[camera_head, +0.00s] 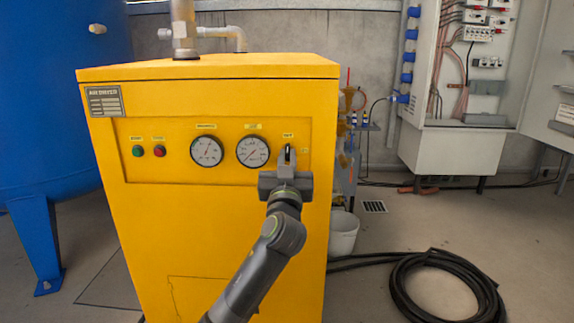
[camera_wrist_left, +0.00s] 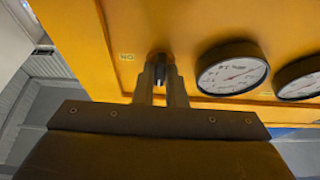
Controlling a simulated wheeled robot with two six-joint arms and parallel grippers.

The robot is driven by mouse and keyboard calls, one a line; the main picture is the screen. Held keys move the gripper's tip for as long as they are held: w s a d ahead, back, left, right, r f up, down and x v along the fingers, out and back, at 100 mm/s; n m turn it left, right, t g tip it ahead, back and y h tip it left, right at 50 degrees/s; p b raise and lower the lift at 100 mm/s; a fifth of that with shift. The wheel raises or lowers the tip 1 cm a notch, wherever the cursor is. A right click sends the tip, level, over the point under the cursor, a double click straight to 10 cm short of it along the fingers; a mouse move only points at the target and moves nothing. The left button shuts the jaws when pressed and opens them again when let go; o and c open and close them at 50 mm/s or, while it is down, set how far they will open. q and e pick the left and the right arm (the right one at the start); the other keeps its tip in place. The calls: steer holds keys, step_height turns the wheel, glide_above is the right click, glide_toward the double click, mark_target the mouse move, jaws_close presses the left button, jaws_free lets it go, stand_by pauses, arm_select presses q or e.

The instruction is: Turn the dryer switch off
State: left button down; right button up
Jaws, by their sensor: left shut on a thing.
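The dryer (camera_head: 230,240) is a yellow cabinet in the middle of the head view. Its small black switch (camera_head: 288,151) is on the front panel, right of the two gauges. My left gripper (camera_head: 287,160) is at the switch, and its shut fingers hide most of it. In the left wrist view, the fingers (camera_wrist_left: 161,85) are closed around the dark switch knob (camera_wrist_left: 160,69), just left of a gauge. The knob's exact angle is hard to tell. My right gripper is in neither view.
Two round gauges (camera_head: 207,151) and green and red buttons (camera_head: 138,151) are on the same panel. A blue tank (camera_head: 60,120) stands left.

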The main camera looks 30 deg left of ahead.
arm_select(q)
steer(key=shift+f, duration=0.2)
stand_by(0.3)
steer(key=c, duration=1.5)
jaws_free()
steer(key=shift+r, duration=0.15)
steer(key=shift+s, duration=0.1)
steer(key=shift+p+v, duration=0.3)
steer(key=shift+v, duration=8.35)
steer(key=shift+d, duration=0.15)
steer(key=shift+d, duration=0.1)
